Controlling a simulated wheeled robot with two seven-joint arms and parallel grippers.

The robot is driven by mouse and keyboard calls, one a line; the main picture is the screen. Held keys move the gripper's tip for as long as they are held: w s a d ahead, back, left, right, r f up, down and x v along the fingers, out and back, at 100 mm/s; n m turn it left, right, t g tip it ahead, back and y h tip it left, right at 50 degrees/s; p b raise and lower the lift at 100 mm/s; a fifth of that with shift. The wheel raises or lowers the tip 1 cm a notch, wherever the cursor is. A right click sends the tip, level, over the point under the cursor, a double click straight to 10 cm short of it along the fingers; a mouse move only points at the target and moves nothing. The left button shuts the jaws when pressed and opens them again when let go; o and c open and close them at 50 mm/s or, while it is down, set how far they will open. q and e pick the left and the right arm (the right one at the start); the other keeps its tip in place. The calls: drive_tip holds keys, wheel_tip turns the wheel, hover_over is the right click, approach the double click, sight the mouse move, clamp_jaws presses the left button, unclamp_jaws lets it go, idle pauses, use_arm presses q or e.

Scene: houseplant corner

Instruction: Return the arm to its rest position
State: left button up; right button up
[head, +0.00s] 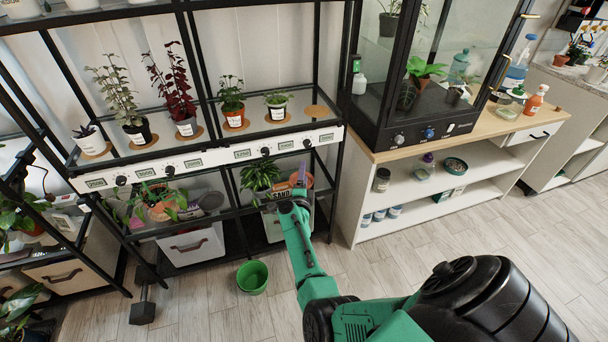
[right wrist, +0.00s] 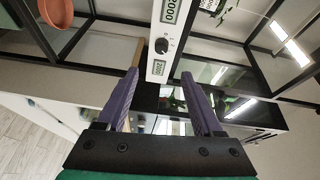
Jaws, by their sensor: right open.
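My right arm is green and black and reaches from the lower right of the head view toward the plant shelf. Its gripper (head: 301,176) is in front of the lower shelf, close to a bin with a "SAND" label. In the right wrist view the gripper's two purple fingers (right wrist: 160,95) stand wide apart with nothing held between them. A white control strip (right wrist: 160,50) with a black knob shows beyond the fingers. My left gripper is not in view.
A black plant shelf (head: 205,158) holds several potted plants. A green bucket (head: 252,278) stands on the floor below it. A cabinet with a wooden top (head: 390,153) and a glass case stands to the right. The floor between shelf and cabinet front is mostly clear.

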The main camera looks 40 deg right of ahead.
drive_tip(key=s+a+f+n+g+y, duration=0.1)
drive_tip(key=s+a+f+n+y, duration=0.4)
drive_tip(key=f, duration=0.4)
drive_tip(key=s+a+f+n+g+y, duration=0.1)
drive_tip(key=s+a+f+n+y, duration=0.25)
drive_tip(key=s+f+n, duration=0.5)
drive_tip(key=s+a+f+n+g+y, duration=0.1)
drive_tip(key=s+a+f+n+y, duration=0.3)
drive_tip(key=f, duration=0.6)
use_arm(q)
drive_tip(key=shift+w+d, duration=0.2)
use_arm(e)
drive_tip(key=s+f+n+g, duration=0.3)
drive_tip(key=s+f, duration=0.1)
drive_tip(key=s, duration=0.6)
drive_tip(key=s+a+f+n+g, duration=0.1)
drive_tip(key=s+f+n+g, duration=0.2)
drive_tip(key=s, duration=0.7)
drive_tip(key=s+f+n+g, duration=0.3)
drive_tip(key=s+f+n, duration=0.1)
drive_tip(key=s, duration=0.6)
drive_tip(key=shift+s+a+f, duration=0.2)
drive_tip(key=shift+s+f, duration=0.05)
drive_tip(key=shift+f, duration=0.05)
drive_tip(key=shift+n+h, duration=0.25)
